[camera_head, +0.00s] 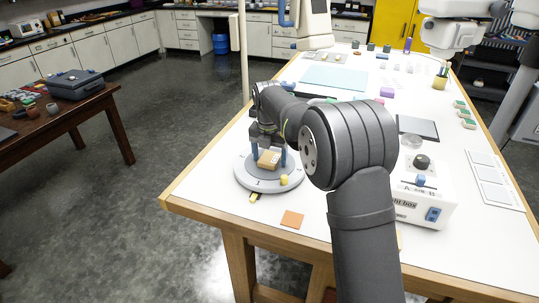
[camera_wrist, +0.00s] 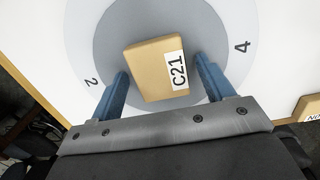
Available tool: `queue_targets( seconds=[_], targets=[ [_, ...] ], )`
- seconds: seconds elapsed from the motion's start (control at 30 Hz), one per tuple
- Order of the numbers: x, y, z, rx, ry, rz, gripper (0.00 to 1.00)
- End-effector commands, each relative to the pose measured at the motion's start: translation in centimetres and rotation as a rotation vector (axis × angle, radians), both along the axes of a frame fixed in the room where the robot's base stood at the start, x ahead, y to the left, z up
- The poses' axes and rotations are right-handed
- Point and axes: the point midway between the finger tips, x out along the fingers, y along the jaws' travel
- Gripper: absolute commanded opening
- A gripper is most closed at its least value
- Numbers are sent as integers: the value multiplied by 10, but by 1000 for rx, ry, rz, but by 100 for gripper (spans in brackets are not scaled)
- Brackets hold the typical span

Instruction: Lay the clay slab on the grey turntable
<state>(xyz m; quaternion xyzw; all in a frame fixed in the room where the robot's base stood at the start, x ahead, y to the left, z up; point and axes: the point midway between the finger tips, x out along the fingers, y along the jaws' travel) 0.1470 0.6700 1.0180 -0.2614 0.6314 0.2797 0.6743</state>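The clay slab, a tan block with a white label reading C21 (camera_wrist: 150,70), is over the inner disc of the grey turntable (camera_wrist: 85,25). In the head view the slab (camera_head: 268,160) appears to rest on the turntable (camera_head: 249,180), near its middle. My gripper (camera_wrist: 160,78) points down over the turntable, with one blue finger on each side of the slab. Narrow gaps show between the fingers and the slab, so the gripper looks open around it. In the head view my gripper (camera_head: 269,156) is partly hidden by my arm.
A flat orange-brown tile (camera_head: 292,219) lies in front of the turntable. A white control box (camera_head: 421,190) is to the right, beyond my arm. A pale blue mat (camera_head: 335,78) lies farther back.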

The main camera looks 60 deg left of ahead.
Motion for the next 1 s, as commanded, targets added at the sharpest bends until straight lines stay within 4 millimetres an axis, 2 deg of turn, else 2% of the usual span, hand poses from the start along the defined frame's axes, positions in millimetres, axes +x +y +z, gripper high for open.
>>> queue_targets(
  seconds=[0.17, 0.27, 0.7, 0.8, 1.0],
  targets=[
    [0, 0, 2, 1, -1, 0, 74],
    [0, 0, 10, 2, -1, 0, 74],
    [-4, -4, 97, 4, -1, 0, 74],
    [-5, -4, 111, 1, 0, 0, 74],
    [-5, -5, 123, 0, 0, 0, 74]
  ],
)
